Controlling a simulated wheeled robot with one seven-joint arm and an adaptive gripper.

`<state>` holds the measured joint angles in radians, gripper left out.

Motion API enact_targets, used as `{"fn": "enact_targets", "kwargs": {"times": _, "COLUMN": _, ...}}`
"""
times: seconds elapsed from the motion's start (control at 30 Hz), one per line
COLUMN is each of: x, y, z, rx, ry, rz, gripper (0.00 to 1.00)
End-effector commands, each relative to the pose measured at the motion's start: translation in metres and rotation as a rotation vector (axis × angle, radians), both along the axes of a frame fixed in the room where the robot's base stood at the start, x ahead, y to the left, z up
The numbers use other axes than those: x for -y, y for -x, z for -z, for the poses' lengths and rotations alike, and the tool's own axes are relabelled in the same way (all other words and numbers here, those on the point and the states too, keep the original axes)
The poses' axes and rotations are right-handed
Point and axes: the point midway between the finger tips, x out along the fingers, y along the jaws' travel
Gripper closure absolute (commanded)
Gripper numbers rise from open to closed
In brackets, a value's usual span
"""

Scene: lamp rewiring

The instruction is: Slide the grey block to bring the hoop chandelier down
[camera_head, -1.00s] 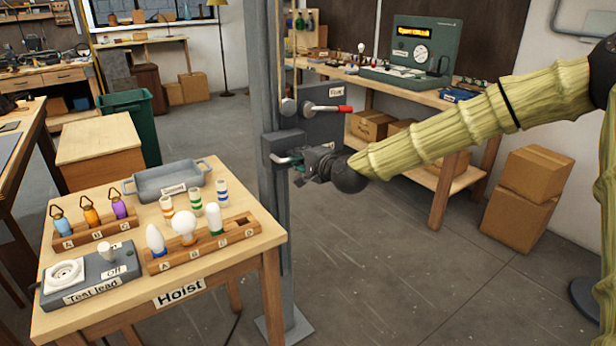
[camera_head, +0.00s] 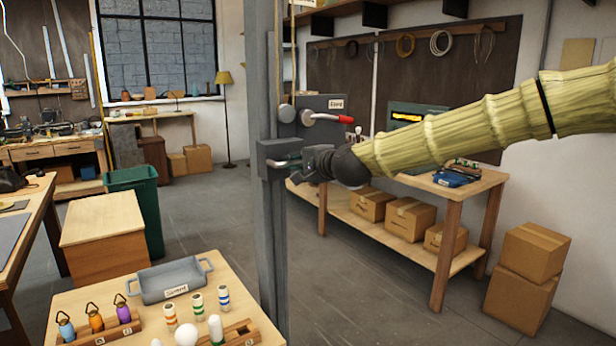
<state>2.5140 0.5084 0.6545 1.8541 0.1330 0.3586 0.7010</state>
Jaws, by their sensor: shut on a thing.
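The grey block (camera_head: 269,161) sits on the upright grey post (camera_head: 266,215) just right of the middle table. A bare metal handle (camera_head: 284,161) sticks out of its right side. My gripper (camera_head: 292,163) reaches in from the right and is shut on this handle. Its fingers are dark and small here, so the exact grip is hard to see. Just above stands a metal lever with a red tip (camera_head: 340,118). The hoop chandelier is not in view.
The near table (camera_head: 245,290) holds a grey tray (camera_head: 174,281), small bottles, bulbs and striped tubes. A green bin (camera_head: 135,200) stands behind it. A workbench (camera_head: 455,186) with cardboard boxes stands behind my arm. Cords (camera_head: 293,50) hang beside the post.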

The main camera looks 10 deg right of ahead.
Motion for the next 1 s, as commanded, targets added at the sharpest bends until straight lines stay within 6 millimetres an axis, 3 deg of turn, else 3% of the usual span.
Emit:
{"fn": "enact_targets", "kwargs": {"times": 0.2, "x": -0.012, "y": 0.000, "z": -0.014, "rx": -0.002, "ry": 0.000, "rz": -0.015, "gripper": 1.00}}
{"fn": "enact_targets", "kwargs": {"times": 0.57, "x": -0.013, "y": -0.001, "z": -0.018, "rx": 0.003, "ry": -0.001, "rz": -0.014, "gripper": 1.00}}
{"fn": "enact_targets", "kwargs": {"times": 0.6, "x": -0.013, "y": -0.001, "z": -0.018, "rx": 0.003, "ry": -0.001, "rz": -0.014, "gripper": 0.82}}
{"fn": "enact_targets", "kwargs": {"times": 0.7, "x": -0.013, "y": -0.001, "z": -0.018, "rx": 0.003, "ry": -0.001, "rz": -0.014, "gripper": 0.65}}
{"fn": "enact_targets", "kwargs": {"times": 1.0, "x": -0.013, "y": 0.000, "z": -0.016, "rx": 0.000, "ry": 0.000, "rz": -0.015, "gripper": 0.65}}
